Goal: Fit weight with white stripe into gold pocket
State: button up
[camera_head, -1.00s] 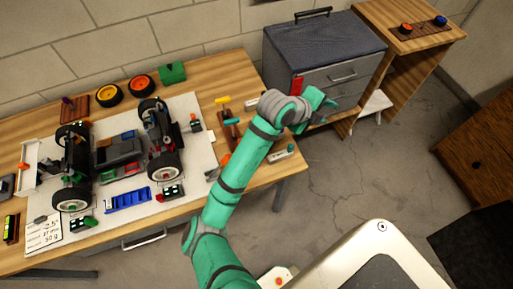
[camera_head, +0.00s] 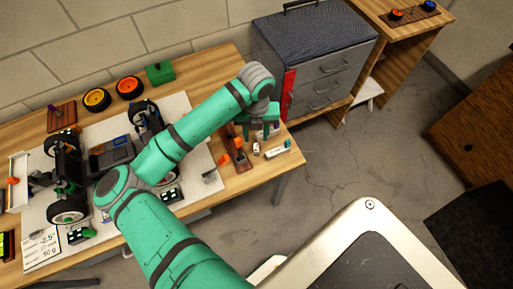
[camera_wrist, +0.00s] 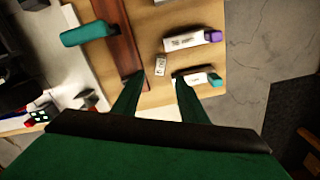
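My gripper (camera_wrist: 157,88) is open in the wrist view, its two green fingers apart with bare wood between them. In the head view my gripper (camera_head: 258,122) hangs over the right end of the workbench. A small pale marked piece (camera_wrist: 161,65) lies just beyond the gap between the fingers; I cannot tell whether it is the weight. I cannot pick out a weight with a white stripe or a gold pocket. The car chassis (camera_head: 66,166) stands on the left of the bench, partly hidden by my arm.
A white piece with a purple end (camera_wrist: 188,40) and one with a teal end (camera_wrist: 198,78) lie near the right finger. A brown rack (camera_wrist: 122,45) with a teal-handled tool (camera_wrist: 88,34) lies left. A grey drawer cabinet (camera_head: 320,60) stands behind the bench's right end.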

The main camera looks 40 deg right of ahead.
aim_at(256, 147)
notch_tip(256, 147, down, 3)
jog(key=shift+w+f, duration=0.1)
jog(key=shift+w, duration=0.05)
jog(key=shift+f, duration=0.5)
jog(key=f, duration=0.4)
jog(key=shift+s+f, duration=0.1)
jog(key=shift+s, duration=0.1)
grip_shut()
